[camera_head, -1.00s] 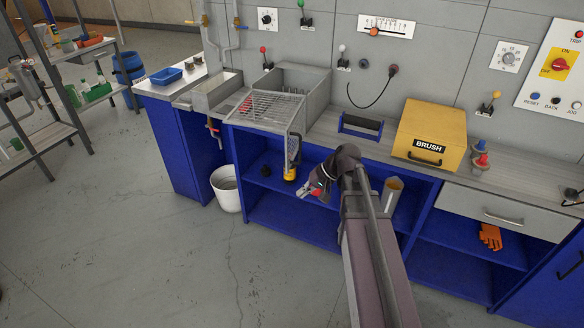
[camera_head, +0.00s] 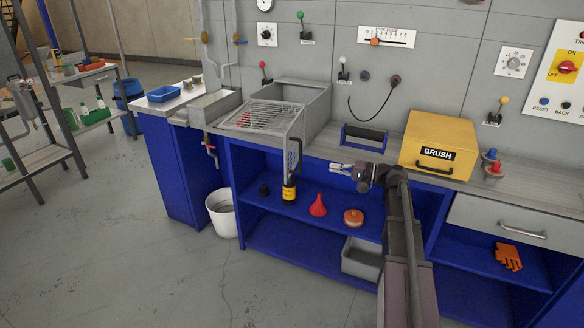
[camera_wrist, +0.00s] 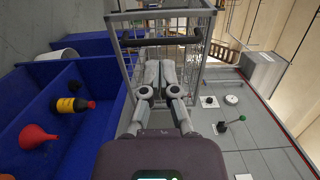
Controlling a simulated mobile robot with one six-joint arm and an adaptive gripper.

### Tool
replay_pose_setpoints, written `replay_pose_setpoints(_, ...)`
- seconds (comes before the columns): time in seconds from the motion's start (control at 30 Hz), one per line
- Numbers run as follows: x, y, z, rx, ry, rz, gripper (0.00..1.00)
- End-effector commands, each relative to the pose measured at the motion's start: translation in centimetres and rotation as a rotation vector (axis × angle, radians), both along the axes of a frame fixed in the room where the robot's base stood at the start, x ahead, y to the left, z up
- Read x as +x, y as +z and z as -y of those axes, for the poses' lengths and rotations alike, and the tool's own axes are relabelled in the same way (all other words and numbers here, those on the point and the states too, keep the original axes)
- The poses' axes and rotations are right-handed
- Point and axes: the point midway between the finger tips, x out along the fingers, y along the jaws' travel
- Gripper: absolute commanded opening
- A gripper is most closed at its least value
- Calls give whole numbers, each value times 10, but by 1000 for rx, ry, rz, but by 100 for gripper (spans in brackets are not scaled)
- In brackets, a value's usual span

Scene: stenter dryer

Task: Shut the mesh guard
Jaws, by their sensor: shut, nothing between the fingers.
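The mesh guard (camera_head: 264,116) is a grey wire frame beside a grey open-topped housing (camera_head: 307,108) on the bench. It sticks out over the bench's front edge, with a panel hanging at its right end. The housing stands partly uncovered behind it. In the wrist view the guard (camera_wrist: 196,22) fills the top middle, with a dark bar (camera_wrist: 160,42) across it. My gripper (camera_head: 334,167) points left, to the right of the guard and apart from it in the head view. In the wrist view its shut fingers (camera_wrist: 160,76) point toward the bar, with nothing held.
A shelf below holds a black-and-yellow bottle (camera_head: 289,191), a red funnel (camera_head: 318,205) and an orange lid-like disc (camera_head: 353,217). A blue-ended rack (camera_head: 364,138) and a yellow BRUSH box (camera_head: 437,143) stand on the bench. Levers such as the green one (camera_wrist: 233,121) project from the wall panel.

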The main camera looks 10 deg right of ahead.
Motion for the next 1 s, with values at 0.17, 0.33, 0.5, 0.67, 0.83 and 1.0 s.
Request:
replay_pose_setpoints(0.17,0,1,-1,0,0,0,0)
replay_pose_setpoints(0.33,0,0,-2,-1,1,0,0)
replay_pose_setpoints(0.5,3,0,-8,-1,2,0,0)
replay_pose_setpoints(0.67,9,0,-20,-2,4,-1,0)
replay_pose_setpoints(0.83,19,0,-40,-2,4,-1,0)
replay_pose_setpoints(1.0,31,0,-63,-2,5,-1,0)
